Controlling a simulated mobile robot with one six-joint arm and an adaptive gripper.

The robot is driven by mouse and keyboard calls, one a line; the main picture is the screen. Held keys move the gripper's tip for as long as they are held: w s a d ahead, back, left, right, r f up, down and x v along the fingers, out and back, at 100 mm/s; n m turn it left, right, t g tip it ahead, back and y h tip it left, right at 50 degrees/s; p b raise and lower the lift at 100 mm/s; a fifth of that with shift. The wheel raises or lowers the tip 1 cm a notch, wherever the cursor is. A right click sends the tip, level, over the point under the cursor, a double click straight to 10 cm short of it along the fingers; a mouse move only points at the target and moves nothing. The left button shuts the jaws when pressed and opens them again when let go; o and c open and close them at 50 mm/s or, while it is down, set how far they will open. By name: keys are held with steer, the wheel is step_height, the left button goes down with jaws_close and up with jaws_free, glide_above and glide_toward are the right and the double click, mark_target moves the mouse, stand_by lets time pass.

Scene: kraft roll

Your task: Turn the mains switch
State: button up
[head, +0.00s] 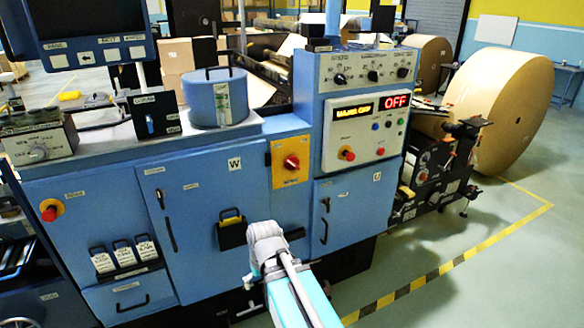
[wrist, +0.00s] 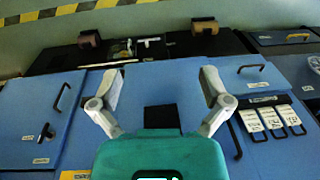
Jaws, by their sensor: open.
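A red rotary knob on a yellow plate (head: 291,163), which looks like the mains switch, sits on the blue cabinet front right of the door marked W. The display above and right of it (head: 395,101) reads OFF in red. My gripper (head: 265,234) is below and slightly left of the knob, in front of the cabinet; its fingertips are hard to make out there. In the wrist view my gripper (wrist: 162,87) is open and empty, with its fingers wide apart. The red knob is not visible there; only a strip of yellow (wrist: 74,175) shows at the bottom edge.
A black-and-yellow holder (head: 231,233) on the W door is close to my gripper. Door handles (head: 324,220) and white tags (head: 122,256) project from the cabinet. Another red knob (head: 347,154) is on the white panel. A paper roll (head: 515,110) stands right. Floor is clear front right.

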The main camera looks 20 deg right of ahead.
steer(key=w+d+t+y+b, duration=0.15)
steer(key=w+t+y, duration=0.25)
steer(key=w, duration=0.6)
steer(key=m+t+h+b, duration=0.55)
steer(key=m+t, duration=0.35)
steer(key=t, duration=0.4)
glide_toward(295, 167)
steer(key=s, duration=0.3)
steer(key=shift+w+d+y, duration=0.15)
steer(key=shift+d+y, duration=0.3)
steer(key=shift+w, duration=0.1)
steer(key=w, duration=1.3)
steer(key=shift+w+a, duration=0.25)
steer(key=shift+w, duration=0.05)
steer(key=shift+c, duration=0.3)
